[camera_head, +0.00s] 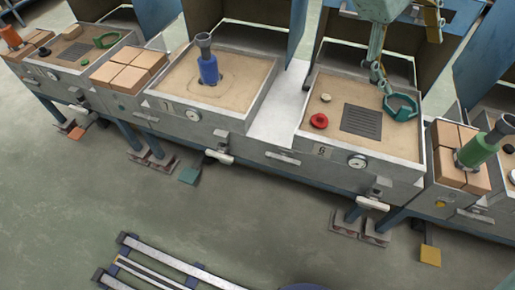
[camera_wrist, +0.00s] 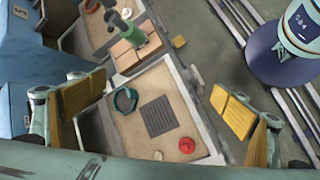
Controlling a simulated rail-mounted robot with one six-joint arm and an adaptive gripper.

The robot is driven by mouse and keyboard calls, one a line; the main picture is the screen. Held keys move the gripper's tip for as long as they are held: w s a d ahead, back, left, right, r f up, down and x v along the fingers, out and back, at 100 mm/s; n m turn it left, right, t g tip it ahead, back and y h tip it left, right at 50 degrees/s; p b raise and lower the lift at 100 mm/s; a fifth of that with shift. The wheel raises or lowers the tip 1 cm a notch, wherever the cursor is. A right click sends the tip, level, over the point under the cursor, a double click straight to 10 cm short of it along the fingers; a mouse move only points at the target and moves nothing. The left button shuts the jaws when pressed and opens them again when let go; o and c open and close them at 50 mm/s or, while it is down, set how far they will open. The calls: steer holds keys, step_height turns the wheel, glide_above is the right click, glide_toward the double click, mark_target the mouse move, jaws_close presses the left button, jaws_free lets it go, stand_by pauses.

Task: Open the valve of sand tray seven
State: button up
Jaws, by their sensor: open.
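A sand tray (camera_head: 413,165) stands right of centre in the head view, and it also shows below my gripper in the wrist view (camera_wrist: 207,150). It holds a red round knob (camera_head: 319,121), a dark grate (camera_head: 361,119) and a green hexagonal ring (camera_head: 400,107). Its number plate (camera_head: 320,151) looks like a 6, but is too small to be sure. A pale handle (camera_head: 373,204) sits low on its front. A second tray (camera_head: 222,117) to the left has a similar handle (camera_head: 219,157); its number is unreadable. My gripper (camera_wrist: 160,110) is open and empty, its yellow-padded fingers wide apart above the tray.
A blue bottle-shaped shell (camera_head: 208,68) stands in the left tray's sand. A green one (camera_head: 479,151) stands by bricks (camera_head: 447,170) at the right. Open blue-sided cabinets rise behind.

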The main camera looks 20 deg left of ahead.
steer(key=w+a+f+n+t+h+p, duration=0.1)
steer(key=w+a+f+n+t+h, duration=0.15)
steer(key=a+f, duration=0.55)
steer(key=w+a+f+n+t+h+p, duration=0.1)
steer(key=w+a+f+n, duration=0.4)
steer(key=a, duration=0.6)
steer(key=s+a+f+n+t, duration=0.2)
steer(key=a+f+n+t, duration=0.1)
steer(key=a+f, duration=0.45)
steer(key=s+a+f+n+t, duration=0.2)
steer(key=a+f, duration=0.5)
steer(key=a, duration=0.2)
steer(key=s+a+f+n+t+y+p, duration=0.1)
steer(key=s+a+f+n+t+y, duration=0.15)
steer(key=s+a+f+n, duration=0.4)
steer(key=s+a+f+n+t+y, duration=0.1)
steer(key=s+a+f+t+y, duration=0.15)
steer(key=a+f, duration=0.7)
steer(key=n+t+y, duration=0.3)
steer(key=n+y, duration=0.2)
steer(key=n, duration=0.1)
glide_toward(219, 154)
steer(key=s, duration=0.2)
steer(key=s+f, duration=0.1)
steer(key=s, duration=0.1)
steer(key=shift+d, duration=0.15)
steer(key=shift+w, duration=0.15)
steer(key=shift+w+b, duration=1.15)
steer(key=shift+w, duration=5.65)
